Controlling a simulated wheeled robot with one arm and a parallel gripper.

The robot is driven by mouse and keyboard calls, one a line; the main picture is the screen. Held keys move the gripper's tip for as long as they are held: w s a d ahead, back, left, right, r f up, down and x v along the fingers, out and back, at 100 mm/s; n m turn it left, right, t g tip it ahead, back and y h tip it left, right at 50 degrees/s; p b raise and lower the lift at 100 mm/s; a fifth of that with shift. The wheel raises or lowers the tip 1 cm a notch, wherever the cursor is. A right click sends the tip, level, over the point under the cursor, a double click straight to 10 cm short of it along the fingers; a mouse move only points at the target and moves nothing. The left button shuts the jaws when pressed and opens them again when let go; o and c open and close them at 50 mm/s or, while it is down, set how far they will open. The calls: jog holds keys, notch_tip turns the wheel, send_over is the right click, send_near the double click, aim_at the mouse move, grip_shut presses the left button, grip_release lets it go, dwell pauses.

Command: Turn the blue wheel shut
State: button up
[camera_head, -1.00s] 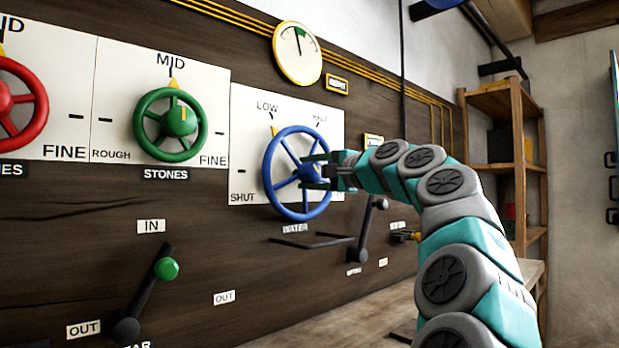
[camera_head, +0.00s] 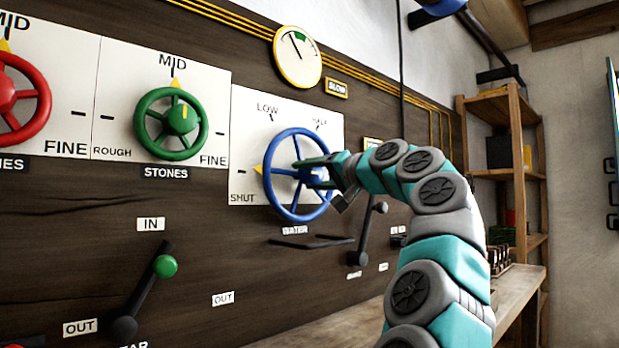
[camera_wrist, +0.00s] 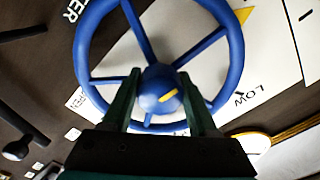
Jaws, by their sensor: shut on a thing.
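The blue wheel (camera_head: 267,180) is mounted on a white plate marked LOW, HALF and SHUT, above a WATER label. Its yellow pointer (camera_head: 258,170) is at the left of the rim, close to the dash above SHUT. My gripper (camera_head: 314,173) reaches the wheel from the right and is shut on its hub area. In the wrist view the two fingers (camera_wrist: 158,90) sit on either side of the blue hub (camera_wrist: 150,80), among the spokes. The exact contact points are partly hidden.
A green STONES wheel (camera_head: 141,120) and a red wheel (camera_head: 42,98) are to the left. A lever (camera_head: 367,232) stands just below right of the blue wheel, and a green-knobbed lever (camera_head: 148,285) at lower left. A round gauge (camera_head: 298,57) is above; its needle leans upper left.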

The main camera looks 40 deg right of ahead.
aim_at(317, 175)
jog(key=shift+f+n, duration=0.1)
jog(key=shift+n, duration=0.3)
jog(key=o, duration=1.4)
jog(key=shift+c, duration=0.2)
jog(key=shift+s+d+b, duration=0.15)
jog(key=shift+s+b, duration=0.2)
jog(key=shift+s, duration=1.6)
jog(key=shift+s+d+b, duration=0.15)
jog(key=shift+s+b, duration=0.2)
jog(key=shift+s, duration=1.55)
